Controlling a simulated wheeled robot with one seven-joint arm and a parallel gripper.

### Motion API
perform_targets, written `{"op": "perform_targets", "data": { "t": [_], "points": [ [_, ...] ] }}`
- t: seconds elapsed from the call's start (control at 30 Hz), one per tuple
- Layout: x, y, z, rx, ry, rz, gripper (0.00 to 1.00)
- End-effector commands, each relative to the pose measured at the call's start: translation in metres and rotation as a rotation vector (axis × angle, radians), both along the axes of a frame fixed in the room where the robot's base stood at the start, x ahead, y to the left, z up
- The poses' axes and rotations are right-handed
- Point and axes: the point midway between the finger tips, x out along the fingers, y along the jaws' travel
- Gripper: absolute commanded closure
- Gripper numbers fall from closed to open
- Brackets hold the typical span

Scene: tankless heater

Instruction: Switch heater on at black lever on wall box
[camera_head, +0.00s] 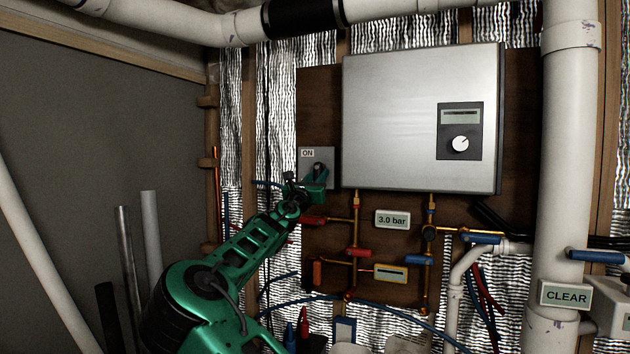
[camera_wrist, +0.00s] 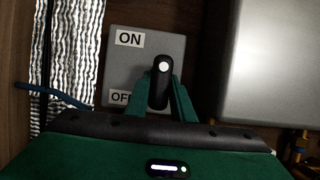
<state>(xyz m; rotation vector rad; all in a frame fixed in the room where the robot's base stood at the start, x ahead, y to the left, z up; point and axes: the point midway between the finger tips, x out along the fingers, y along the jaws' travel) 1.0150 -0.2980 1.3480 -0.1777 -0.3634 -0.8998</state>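The grey wall box (camera_head: 327,156) is left of the heater, with an ON label at its top. In the wrist view the box (camera_wrist: 170,45) also shows an OFF label (camera_wrist: 120,97) low down, partly covered by a finger. The black lever (camera_wrist: 159,88) has a white dot at its upper end in that view. My green gripper (camera_wrist: 162,80) has one finger on each side of the lever, with the tips very close to its sides. I cannot tell whether they press on it. In the head view my gripper (camera_head: 314,180) covers the box's lower part.
The silver heater (camera_head: 400,120) with its dial panel juts out just right of the box. Copper pipes with red and blue valves and a 3.0 bar display (camera_head: 392,219) are below it. A thick white pipe (camera_head: 565,150) stands at right. A blue cable (camera_wrist: 50,92) runs left of the box.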

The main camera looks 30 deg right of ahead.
Motion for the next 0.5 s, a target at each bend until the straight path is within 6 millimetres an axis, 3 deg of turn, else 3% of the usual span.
{"op": "perform_targets", "data": {
  "t": [0.5],
  "points": [
    [0.004, 0.0038, 0.001, 0.07, -0.094, 0.004, 1.0]
  ]
}}
